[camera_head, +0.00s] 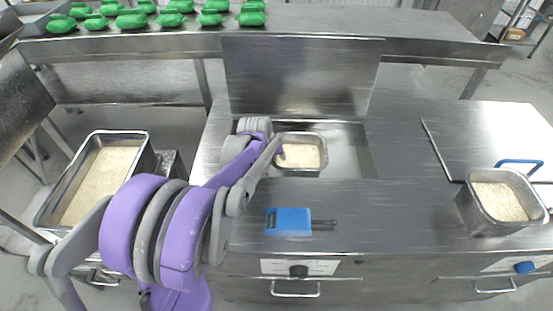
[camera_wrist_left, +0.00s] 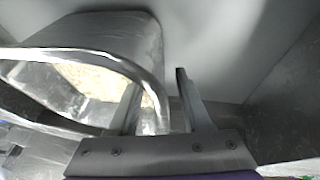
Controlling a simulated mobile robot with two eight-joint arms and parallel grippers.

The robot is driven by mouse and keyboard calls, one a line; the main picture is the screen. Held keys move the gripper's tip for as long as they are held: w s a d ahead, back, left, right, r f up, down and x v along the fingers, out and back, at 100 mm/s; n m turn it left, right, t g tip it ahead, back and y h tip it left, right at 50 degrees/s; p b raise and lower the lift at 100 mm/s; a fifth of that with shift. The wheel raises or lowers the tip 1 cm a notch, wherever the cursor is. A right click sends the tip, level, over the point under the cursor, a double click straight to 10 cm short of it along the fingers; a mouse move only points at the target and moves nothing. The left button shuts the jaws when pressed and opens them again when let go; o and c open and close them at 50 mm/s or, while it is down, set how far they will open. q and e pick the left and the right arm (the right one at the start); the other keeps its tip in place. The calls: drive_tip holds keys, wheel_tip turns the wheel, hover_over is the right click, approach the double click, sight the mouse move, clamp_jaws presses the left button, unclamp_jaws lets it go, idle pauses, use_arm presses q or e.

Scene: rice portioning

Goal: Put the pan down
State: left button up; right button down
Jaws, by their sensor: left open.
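A metal pan (camera_head: 304,172) of rice sits in the recessed well of the counter, below the raised lid, and looks level. In the left wrist view the same pan (camera_wrist_left: 115,35) shows its rim and some rice. My left gripper (camera_head: 279,150) is at the pan's left side. In the left wrist view my left gripper (camera_wrist_left: 158,92) is open, with one finger inside the pan and one outside, and the rim between them. Whether a finger touches the rim I cannot tell. My right gripper is out of view.
The raised metal lid (camera_head: 300,75) stands behind the well. Another rice pan (camera_head: 148,150) is at the left, and a rice container (camera_head: 480,215) with a blue handle is at the right. A blue scoop-like tool (camera_head: 288,222) lies on the counter front. Green packs (camera_head: 130,20) line the back shelf.

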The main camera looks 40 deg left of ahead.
use_arm(q)
drive_tip(key=p+v, duration=0.1)
drive_tip(key=v, duration=0.9)
drive_tip(key=shift+s+r, duration=0.2)
drive_tip(key=shift+r, duration=0.05)
drive_tip(key=shift+d, duration=0.1)
idle(0.7)
